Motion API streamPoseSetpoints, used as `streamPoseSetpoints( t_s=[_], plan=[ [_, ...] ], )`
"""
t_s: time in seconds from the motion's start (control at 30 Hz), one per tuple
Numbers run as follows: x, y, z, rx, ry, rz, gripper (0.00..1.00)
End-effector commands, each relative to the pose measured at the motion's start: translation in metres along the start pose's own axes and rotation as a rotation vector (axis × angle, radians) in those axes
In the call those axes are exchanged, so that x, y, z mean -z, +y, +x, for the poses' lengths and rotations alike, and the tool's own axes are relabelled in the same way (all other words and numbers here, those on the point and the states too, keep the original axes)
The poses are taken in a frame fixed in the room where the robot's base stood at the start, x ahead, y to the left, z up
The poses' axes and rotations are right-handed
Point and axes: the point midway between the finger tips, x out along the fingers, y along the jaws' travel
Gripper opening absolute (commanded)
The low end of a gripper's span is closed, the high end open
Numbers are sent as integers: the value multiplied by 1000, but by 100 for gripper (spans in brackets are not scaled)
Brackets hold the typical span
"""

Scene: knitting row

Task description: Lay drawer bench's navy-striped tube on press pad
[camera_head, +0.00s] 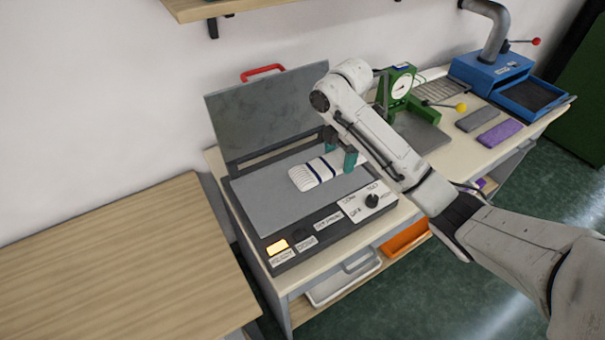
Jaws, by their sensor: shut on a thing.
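A white knitted tube with navy stripes (312,173) lies along the grey press pad (271,208), at or just over its surface; I cannot tell whether it rests fully on it. My gripper (340,151), with teal fingers, is shut on the tube's right end. The press is open, with its dark lid (262,107) and red handle (262,71) raised at the back. The arm hides the right part of the press.
A green dial gauge stand (397,88), grey and purple pieces (500,133) and a blue machine (492,75) stand to the right. A bare wooden table (110,265) is at left.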

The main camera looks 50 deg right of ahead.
Motion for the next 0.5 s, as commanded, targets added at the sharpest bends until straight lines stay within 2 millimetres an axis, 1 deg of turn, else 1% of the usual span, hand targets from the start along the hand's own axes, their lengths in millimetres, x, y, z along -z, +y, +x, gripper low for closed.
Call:
streamPoseSetpoints(
  t_s=[0.03, 0.17, 0.27, 0.5],
  plan=[
    [7, 5, 4, 4, 4, -3, 45],
    [14, 16, 9, 0, 3, -2, 45],
    [21, 22, 17, 5, 3, -3, 45],
    [42, 53, 38, 1, -1, -5, 45]
  ],
)
